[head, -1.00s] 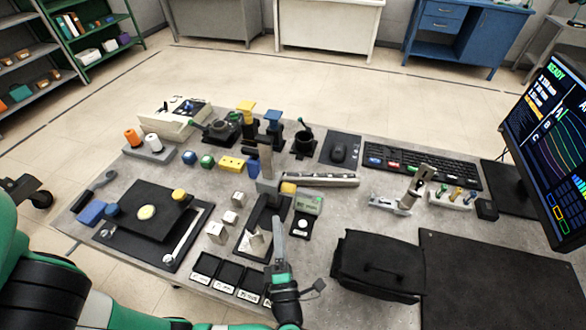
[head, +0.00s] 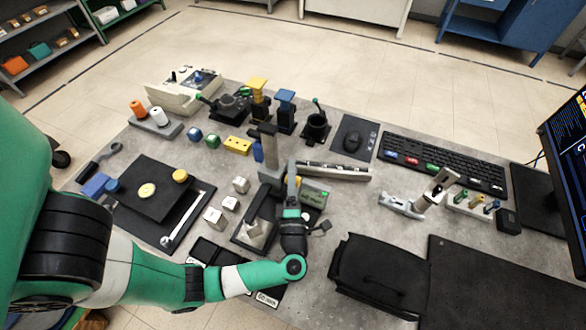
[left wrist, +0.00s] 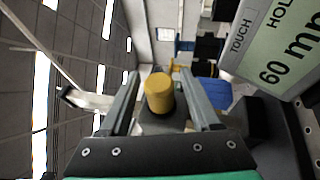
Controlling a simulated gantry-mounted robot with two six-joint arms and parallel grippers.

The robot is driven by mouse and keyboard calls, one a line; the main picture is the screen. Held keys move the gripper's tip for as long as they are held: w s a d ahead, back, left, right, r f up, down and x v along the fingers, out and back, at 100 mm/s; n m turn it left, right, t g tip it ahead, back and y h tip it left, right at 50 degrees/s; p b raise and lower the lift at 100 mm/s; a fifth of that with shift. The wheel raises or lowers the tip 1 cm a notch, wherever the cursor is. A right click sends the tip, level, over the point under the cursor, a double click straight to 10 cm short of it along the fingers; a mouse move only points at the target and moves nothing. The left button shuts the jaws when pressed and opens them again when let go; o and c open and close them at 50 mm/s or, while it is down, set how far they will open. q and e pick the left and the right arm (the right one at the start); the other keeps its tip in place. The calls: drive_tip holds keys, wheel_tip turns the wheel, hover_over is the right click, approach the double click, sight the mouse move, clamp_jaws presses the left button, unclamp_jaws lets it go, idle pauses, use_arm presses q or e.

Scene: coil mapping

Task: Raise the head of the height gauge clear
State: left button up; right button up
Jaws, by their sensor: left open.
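The height gauge stands mid-table in the head view, with an upright grey column (head: 268,150) and a dark base. Its head carries a display panel (head: 314,194), partly behind my gripper. In the left wrist view the display (left wrist: 285,48) reads "60 mm", "HOLD" and "TOUCH". My left gripper (head: 292,178) is at the gauge head. In the left wrist view my left gripper (left wrist: 162,80) is open, with a yellow knob (left wrist: 160,95) between its two fingers. I cannot tell whether the fingers touch it. The knob is hidden in the head view. My right gripper is out of view.
Small metal blocks (head: 230,203) lie left of the gauge. A long grey bar (head: 340,171) lies behind it to the right. A black case (head: 382,275) sits at front right. A black plate with yellow discs (head: 155,195) is at left, and a keyboard (head: 440,162) at back right.

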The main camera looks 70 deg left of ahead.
use_arm(q)
drive_tip(key=shift+w+a+r, duration=0.15)
drive_tip(key=shift+a, duration=0.35)
clamp_jaws()
idle(1.1)
